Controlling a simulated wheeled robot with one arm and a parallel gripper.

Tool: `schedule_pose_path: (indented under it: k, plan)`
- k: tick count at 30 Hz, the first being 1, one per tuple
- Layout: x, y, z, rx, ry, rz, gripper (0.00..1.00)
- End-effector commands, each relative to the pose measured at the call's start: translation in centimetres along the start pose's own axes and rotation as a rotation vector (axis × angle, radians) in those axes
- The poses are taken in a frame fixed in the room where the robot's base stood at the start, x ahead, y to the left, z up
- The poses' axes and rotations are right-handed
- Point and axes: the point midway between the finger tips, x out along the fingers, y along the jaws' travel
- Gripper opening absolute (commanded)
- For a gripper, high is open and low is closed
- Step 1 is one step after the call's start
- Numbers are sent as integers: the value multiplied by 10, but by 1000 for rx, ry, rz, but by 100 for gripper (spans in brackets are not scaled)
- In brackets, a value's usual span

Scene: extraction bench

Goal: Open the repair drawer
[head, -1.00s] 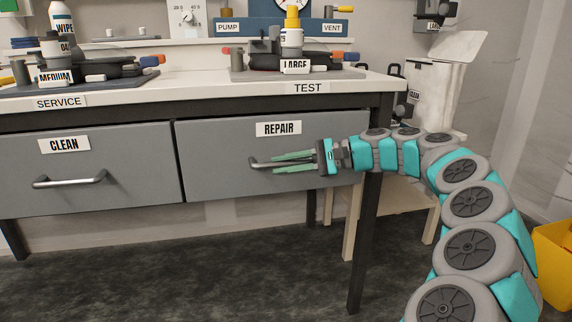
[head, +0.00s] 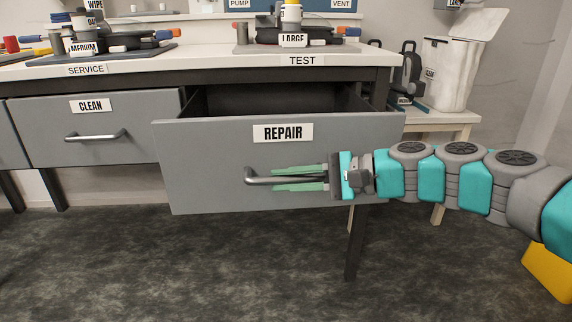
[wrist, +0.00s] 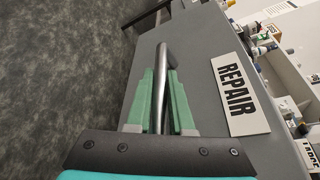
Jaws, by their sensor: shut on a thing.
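The repair drawer (head: 215,160) is a grey drawer with a white REPAIR label (head: 283,133). It stands pulled out from the bench, and its dark inside (head: 270,99) shows above the front. My gripper (head: 298,178) reaches in from the right with its green fingers on either side of the metal bar handle (head: 250,177). In the wrist view the handle (wrist: 160,75) runs between the two green fingers (wrist: 160,100), which are shut on it. Part of the handle is hidden behind the fingers and palm.
The closed clean drawer (head: 60,139) is to the left. The bench top (head: 205,63) carries trays with devices. A low side table (head: 437,117) with a white bin (head: 447,75) stands behind my arm. A yellow container (head: 548,268) is at lower right. The floor in front is clear.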

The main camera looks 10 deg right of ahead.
Motion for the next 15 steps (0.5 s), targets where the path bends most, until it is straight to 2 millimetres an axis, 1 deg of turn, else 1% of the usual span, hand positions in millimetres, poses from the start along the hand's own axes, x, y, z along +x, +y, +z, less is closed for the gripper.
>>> schedule_pose_path:
  k: [1, 7, 10, 15]
  plan:
    - [-4, 9, 9, -3, 2, 0, 0]
    - [-15, 28, 35, -1, 1, 0, 0]
    - [-18, 34, 44, -1, 0, 0, 0]
    - [-23, 39, 53, 2, 1, -1, 0]
